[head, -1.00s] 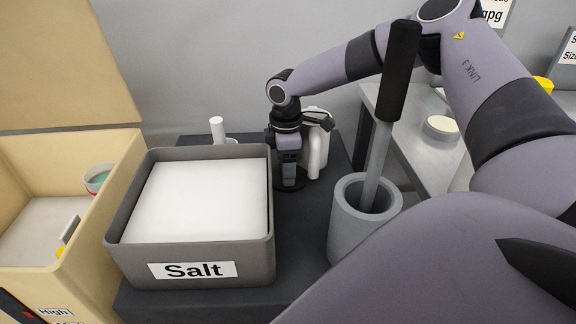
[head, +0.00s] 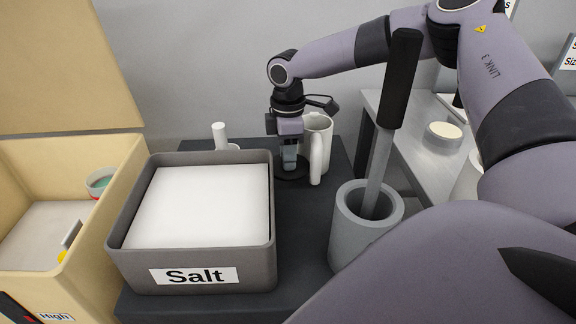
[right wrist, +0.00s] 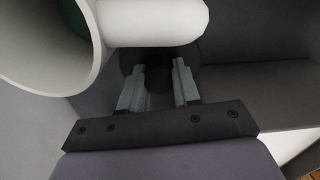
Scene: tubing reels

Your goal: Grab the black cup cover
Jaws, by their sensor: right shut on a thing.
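The black cup cover (head: 291,174) is a dark round disc beside the white mug, behind the salt box in the head view. My right gripper (head: 289,167) points down over it. In the right wrist view the cover (right wrist: 190,52) shows beyond the fingers, with its small dark knob between the fingertips (right wrist: 160,78). The right gripper is shut on that knob. The cover's underside is hidden. My left gripper is not in view.
A white mug (head: 318,135) stands close to the right gripper, its handle toward me. A grey salt box (head: 200,277) is at left front, a grey mortar with pestle (head: 345,238) at right. A white handled object (head: 219,137) stands behind the box.

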